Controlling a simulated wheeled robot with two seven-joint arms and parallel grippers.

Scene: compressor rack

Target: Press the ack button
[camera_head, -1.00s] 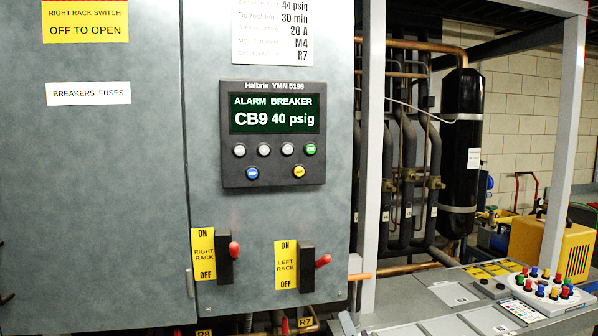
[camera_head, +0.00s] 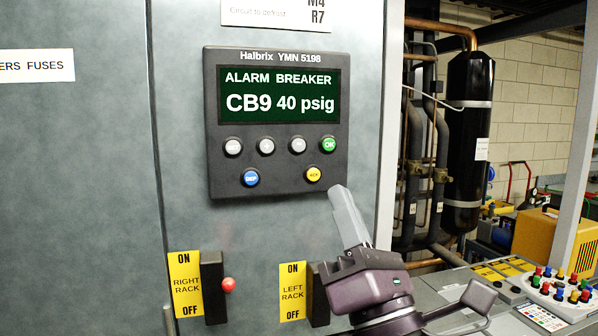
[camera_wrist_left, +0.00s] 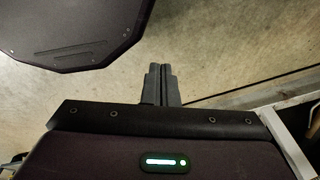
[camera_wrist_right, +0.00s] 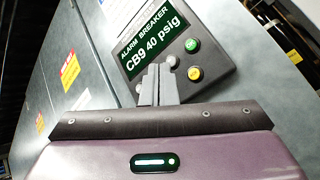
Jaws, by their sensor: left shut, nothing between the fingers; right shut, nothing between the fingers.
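The yellow ack button (camera_head: 313,174) is at the lower right of the dark alarm panel (camera_head: 214,120) on the grey cabinet. It also shows in the right wrist view (camera_wrist_right: 195,74), to the right of my fingertips. My right gripper (camera_head: 339,190) is shut and empty. In the head view its fingertips appear just below and right of the ack button, near the panel's lower right corner; no touch shows. My left gripper (camera_wrist_left: 159,68) is shut and empty, over bare floor in the left wrist view, and out of the head view.
A blue button (camera_head: 251,178) is left of the ack button; a green OK button (camera_head: 328,145) and grey buttons sit above. Below are the right rack switch (camera_head: 214,285) and the left rack switch (camera_head: 318,290), partly hidden by my right arm. Pipes stand at right.

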